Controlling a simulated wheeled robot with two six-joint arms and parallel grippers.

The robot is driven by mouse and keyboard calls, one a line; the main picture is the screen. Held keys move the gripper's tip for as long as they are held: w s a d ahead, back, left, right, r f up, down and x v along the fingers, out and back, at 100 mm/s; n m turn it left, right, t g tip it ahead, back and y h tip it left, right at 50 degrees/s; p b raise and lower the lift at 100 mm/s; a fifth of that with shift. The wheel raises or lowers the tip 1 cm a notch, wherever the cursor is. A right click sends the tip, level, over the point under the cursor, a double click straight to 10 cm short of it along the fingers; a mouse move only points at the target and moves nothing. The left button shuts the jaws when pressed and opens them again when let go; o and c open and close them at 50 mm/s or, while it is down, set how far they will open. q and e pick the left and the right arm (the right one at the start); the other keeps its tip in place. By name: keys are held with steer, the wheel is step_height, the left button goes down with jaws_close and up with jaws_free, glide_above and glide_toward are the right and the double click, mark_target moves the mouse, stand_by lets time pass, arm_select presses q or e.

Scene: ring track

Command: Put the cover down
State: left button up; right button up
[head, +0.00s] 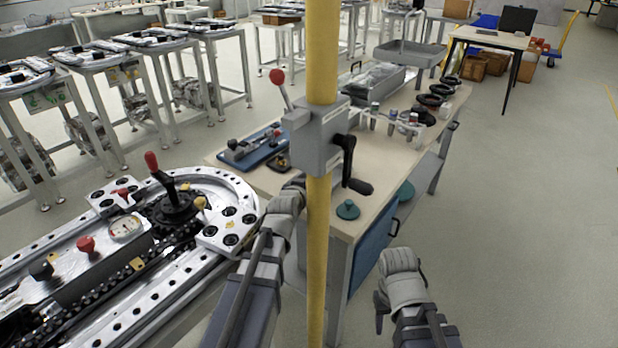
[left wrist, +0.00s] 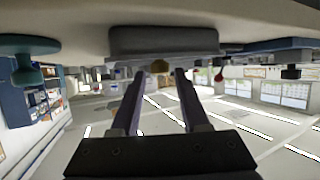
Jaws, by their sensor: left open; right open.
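A dark, flat piece with a small brass knob, which may be the cover, lies on the workbench (head: 379,175). It shows in the left wrist view as a wide grey slab (left wrist: 162,42), upside down against the bench top, with the knob (left wrist: 160,66) between my fingertips. In the head view, a dark piece with yellow on it (head: 278,162) lies just beyond my left gripper (head: 293,190). My left gripper's fingers (left wrist: 158,74) are apart; contact with the knob cannot be told. My right gripper (head: 394,279) is open and empty, right of the bench.
A yellow pole (head: 317,250) with a grey crank box (head: 313,140) stands between my arms. A teal knobbed disc (head: 347,210) and a blue tray (head: 253,147) flank the left gripper. The ring track (head: 240,190) lies left.

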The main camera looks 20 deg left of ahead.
arm_select(q)
steer(key=p+v, duration=0.1)
steer(key=v, duration=0.4)
steer(key=shift+s+r, duration=0.15)
steer(key=shift+s, duration=0.15)
